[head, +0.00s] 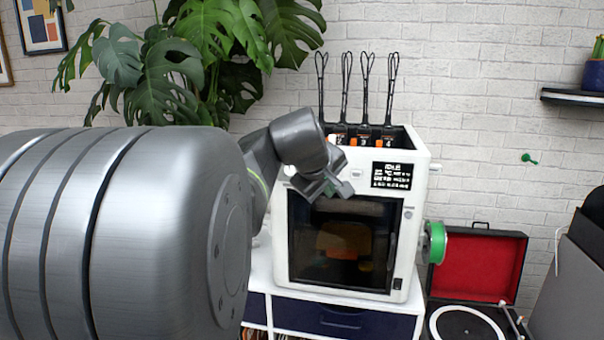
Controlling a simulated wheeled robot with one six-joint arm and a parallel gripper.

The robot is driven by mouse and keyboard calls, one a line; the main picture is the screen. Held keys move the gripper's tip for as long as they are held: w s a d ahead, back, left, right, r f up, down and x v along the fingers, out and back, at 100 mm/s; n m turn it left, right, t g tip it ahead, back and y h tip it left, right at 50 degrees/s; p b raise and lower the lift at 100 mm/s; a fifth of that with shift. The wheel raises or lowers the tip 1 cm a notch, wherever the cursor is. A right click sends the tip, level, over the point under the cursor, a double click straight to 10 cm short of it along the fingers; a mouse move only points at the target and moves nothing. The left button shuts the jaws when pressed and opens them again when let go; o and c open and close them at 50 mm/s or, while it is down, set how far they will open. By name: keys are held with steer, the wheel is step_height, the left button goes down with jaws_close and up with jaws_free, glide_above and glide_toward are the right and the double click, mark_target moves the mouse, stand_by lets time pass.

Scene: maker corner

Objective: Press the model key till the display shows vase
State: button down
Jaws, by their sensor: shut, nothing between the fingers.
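The white 3D printer (420,188) stands on a white cabinet. Its black display (391,176) sits at the upper right of the front and reads "IDLE" on top; the smaller lines are too small to read. A small pale key (356,174) shows on the front strip left of the display; I cannot read any label on it. My gripper (346,190) is shut and empty, in front of the printer's upper front, left of the display and just below that key. My arm hides the upper left of the front, so other keys may be covered. I cannot tell whether my gripper touches the printer.
A dark-windowed door (345,245) fills the printer's front below. A green filament spool (436,243) juts from its right side. A record player with a red-lined lid (482,262) stands at right. A leafy plant (215,45) hangs behind my arm.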

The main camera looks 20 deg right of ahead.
steer(key=w+d+p, duration=0.2)
steer(key=w+d, duration=0.2)
steer(key=w, duration=0.3)
steer(key=shift+d+p, duration=0.2)
steer(key=shift+p, duration=0.1)
steer(key=shift+w+d, duration=0.1)
steer(key=shift+w, duration=0.15)
stand_by(1.7)
steer(key=shift+w+d, duration=0.1)
steer(key=shift+w, duration=0.15)
steer(key=shift+w+d+p, duration=0.2)
steer(key=shift+w+p, duration=0.1)
steer(key=shift+p, duration=0.2)
stand_by(0.4)
stand_by(0.3)
steer(key=shift+s+a+b, duration=0.3)
steer(key=shift+s+a, duration=0.1)
steer(key=shift+s, duration=0.3)
steer(key=s+a, duration=0.1)
steer(key=s+b, duration=0.1)
steer(key=s+a, duration=0.1)
steer(key=s, duration=0.1)
steer(key=shift+s+a+b, duration=0.1)
steer(key=shift+a+b, duration=0.2)
